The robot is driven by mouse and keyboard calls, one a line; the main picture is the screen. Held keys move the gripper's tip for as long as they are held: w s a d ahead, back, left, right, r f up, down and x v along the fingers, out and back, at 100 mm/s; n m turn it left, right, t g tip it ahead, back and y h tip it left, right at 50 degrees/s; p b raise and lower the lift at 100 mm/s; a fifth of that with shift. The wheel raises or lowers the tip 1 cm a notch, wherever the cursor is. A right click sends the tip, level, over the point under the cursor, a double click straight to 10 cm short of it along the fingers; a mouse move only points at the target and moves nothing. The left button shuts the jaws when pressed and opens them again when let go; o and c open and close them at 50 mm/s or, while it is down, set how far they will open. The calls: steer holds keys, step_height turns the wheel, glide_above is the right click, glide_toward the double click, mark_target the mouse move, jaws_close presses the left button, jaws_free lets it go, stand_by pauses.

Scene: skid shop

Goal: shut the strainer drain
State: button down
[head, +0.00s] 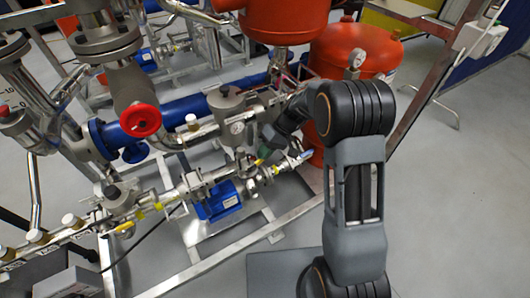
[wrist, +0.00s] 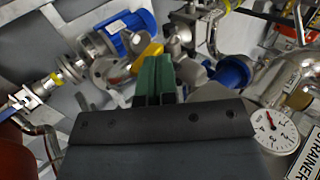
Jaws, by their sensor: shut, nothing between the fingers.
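My gripper (wrist: 155,62) shows its green fingers shut with nothing between them in the wrist view. A yellow valve lever (wrist: 148,56) lies right by the fingertips; I cannot tell whether they touch. This looks like the strainer drain's handle, and part of it is hidden behind the fingers. In the head view my gripper (head: 264,151) is small, below the steel strainer body (head: 228,112), and mostly hidden by my arm. A sign reading "TRAINER" (wrist: 306,160) is cut off at the right of the wrist view.
A pressure gauge (wrist: 272,132) is close on the right of my gripper. A blue pump motor (wrist: 132,33) stands beyond the lever. Another valve with a blue handle (wrist: 12,110) is at the left. A red tank (head: 360,50), pipes and frame rails crowd the head view.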

stand_by(0.4)
steer(key=shift+s+a+f+b, duration=0.15)
steer(key=shift+a+b, duration=0.05)
steer(key=shift+a, duration=0.15)
steer(key=shift+s+a+f+b, duration=0.15)
steer(key=shift+a, duration=0.2)
steer(key=shift+r, duration=0.3)
step_height(320, 180, up, 2)
steer(key=shift+r, duration=0.15)
steer(key=s+d+r, duration=0.4)
steer(key=s+r, duration=0.6)
steer(key=s, duration=0.3)
steer(key=shift+s+p, duration=0.3)
steer(key=shift+p, duration=0.05)
